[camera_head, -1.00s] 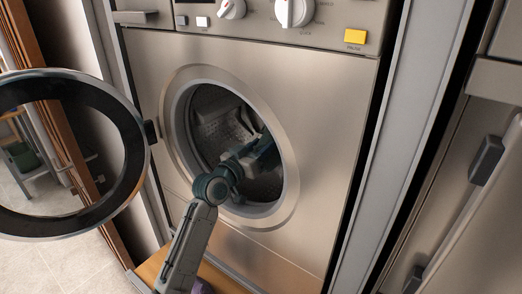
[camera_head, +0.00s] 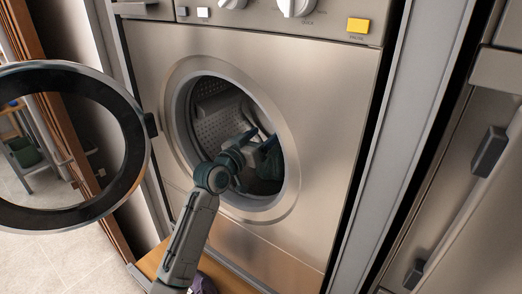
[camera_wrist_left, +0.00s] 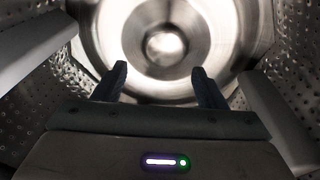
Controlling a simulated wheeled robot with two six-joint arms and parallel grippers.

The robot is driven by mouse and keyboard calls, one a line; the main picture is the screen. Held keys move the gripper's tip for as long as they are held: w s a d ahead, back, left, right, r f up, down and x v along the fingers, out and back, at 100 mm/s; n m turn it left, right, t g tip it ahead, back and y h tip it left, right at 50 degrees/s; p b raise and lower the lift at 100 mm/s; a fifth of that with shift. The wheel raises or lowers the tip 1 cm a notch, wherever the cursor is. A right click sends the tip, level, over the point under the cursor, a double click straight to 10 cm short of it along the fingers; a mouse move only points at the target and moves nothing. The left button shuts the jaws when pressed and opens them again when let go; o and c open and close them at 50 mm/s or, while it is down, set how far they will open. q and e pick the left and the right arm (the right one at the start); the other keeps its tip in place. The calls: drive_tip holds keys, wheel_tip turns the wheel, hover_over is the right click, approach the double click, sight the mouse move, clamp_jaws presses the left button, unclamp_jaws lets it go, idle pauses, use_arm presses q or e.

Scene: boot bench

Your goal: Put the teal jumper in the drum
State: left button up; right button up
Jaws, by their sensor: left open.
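The washing machine's drum (camera_head: 213,122) is seen through its round open front. It is perforated metal with pale ribs; the wrist view shows its shiny back wall (camera_wrist_left: 165,45). My left arm reaches through the opening. My left gripper (camera_head: 262,137) is inside the drum, and its two dark fingers stand apart with nothing between them in the wrist view (camera_wrist_left: 158,75). The lower drum is partly hidden by my arm. My right gripper is not in view.
The round door (camera_head: 132,125) is swung open to the left. A wooden bench (camera_head: 152,262) lies below, with a small purple thing (camera_head: 205,284) partly behind my arm. The opening's metal rim (camera_head: 284,195) surrounds my arm closely. A cabinet with handles (camera_head: 489,151) stands right.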

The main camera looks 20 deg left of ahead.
use_arm(q)
drive_tip(key=s+d+r+b, duration=0.2)
drive_tip(key=s, duration=0.5)
drive_tip(key=s+d+r+b, duration=0.2)
drive_tip(key=s+d+b, duration=0.1)
drive_tip(key=s, duration=0.5)
drive_tip(key=shift+s, duration=0.1)
drive_tip(key=shift+f, duration=0.1)
